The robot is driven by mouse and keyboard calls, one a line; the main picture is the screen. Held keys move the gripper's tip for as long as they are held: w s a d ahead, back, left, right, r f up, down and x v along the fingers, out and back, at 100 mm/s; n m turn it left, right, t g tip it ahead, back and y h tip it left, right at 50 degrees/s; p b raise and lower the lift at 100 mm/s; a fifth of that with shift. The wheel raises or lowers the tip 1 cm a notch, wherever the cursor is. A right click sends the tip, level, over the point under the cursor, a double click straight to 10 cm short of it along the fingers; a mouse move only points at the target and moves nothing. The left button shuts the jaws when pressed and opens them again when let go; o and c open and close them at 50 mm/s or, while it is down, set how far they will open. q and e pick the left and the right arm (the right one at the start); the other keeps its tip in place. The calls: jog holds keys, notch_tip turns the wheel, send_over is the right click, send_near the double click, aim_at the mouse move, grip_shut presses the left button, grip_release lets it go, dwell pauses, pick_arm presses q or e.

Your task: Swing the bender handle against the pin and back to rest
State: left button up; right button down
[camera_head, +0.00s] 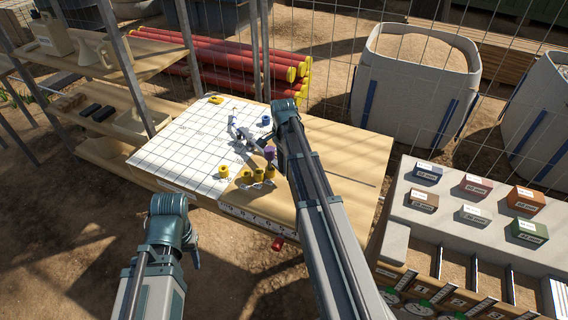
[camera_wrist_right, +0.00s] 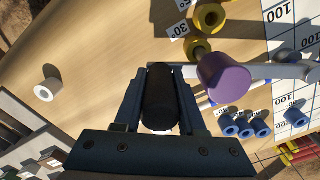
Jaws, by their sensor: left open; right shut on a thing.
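The bender (camera_head: 243,134) is a grey metal tool on the white gridded part of the workbench. My right gripper (camera_wrist_right: 160,95) is shut on a black cylindrical grip (camera_wrist_right: 159,98), which looks like the handle's end. In the head view my right arm hides that grip. A purple cylinder (camera_wrist_right: 224,79) stands just right of the grip in the wrist view, by a grey bar (camera_wrist_right: 250,52); it also shows in the head view (camera_head: 270,152). I cannot tell whether the bar touches a pin. My left gripper (camera_head: 168,206) is apart from the bench's front edge, its fingers barely visible.
Several yellow rings (camera_head: 246,177) lie near the bench's front edge, and a blue ring (camera_head: 265,120) is behind. The bench's right side (camera_head: 345,150) is mostly bare wood. Wooden shelves (camera_head: 115,55) stand left; a crate with coloured boxes (camera_head: 475,186) stands right.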

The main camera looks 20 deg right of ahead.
jog(key=c, duration=0.5)
grip_release()
jog(key=shift+r, duration=0.1)
notch_tip(320, 180, up, 14)
jog(key=p, duration=1.4)
jog(key=shift+f, duration=0.2)
